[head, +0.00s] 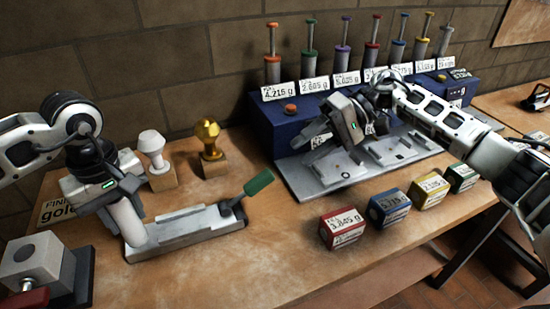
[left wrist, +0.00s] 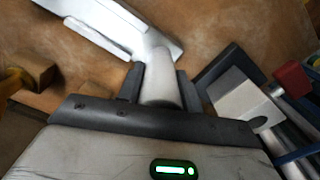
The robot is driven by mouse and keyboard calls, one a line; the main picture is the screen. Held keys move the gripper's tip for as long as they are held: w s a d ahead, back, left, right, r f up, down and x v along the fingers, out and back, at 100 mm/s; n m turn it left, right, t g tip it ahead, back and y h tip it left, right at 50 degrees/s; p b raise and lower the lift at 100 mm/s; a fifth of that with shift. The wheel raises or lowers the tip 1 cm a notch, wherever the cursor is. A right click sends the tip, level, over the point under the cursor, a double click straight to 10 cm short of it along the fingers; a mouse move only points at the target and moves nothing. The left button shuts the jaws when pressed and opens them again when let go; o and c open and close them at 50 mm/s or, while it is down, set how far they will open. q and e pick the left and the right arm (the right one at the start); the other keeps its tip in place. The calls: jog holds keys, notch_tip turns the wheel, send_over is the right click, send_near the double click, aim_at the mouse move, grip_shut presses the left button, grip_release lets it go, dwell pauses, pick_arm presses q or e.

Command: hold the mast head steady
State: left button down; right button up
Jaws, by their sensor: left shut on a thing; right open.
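A white cylindrical mast head (head: 129,222) stands tilted at the left end of a grey metal base (head: 180,232), which has a green-tipped lever (head: 258,183) at its right end. My left gripper (head: 121,200) is shut on the mast head. In the left wrist view the pale cylinder (left wrist: 161,92) sits between the two dark fingers of the left gripper (left wrist: 160,80), with the metal base (left wrist: 112,25) beyond it. My right gripper (head: 312,138) is open over a grey plate (head: 310,185) at the right; its fingertips are partly hard to make out.
A blue stand (head: 268,130) with several coloured plungers and weight labels is at the back. Several labelled boxes, including a red one (head: 342,229), lie in front of the plate. White and gold knobs (head: 209,138) stand behind the base. A grey block (head: 35,262) is at lower left.

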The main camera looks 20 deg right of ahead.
dwell(0.4)
pick_arm(q)
jog(key=c, duration=0.9)
grip_release()
jog(key=shift+o, duration=0.2)
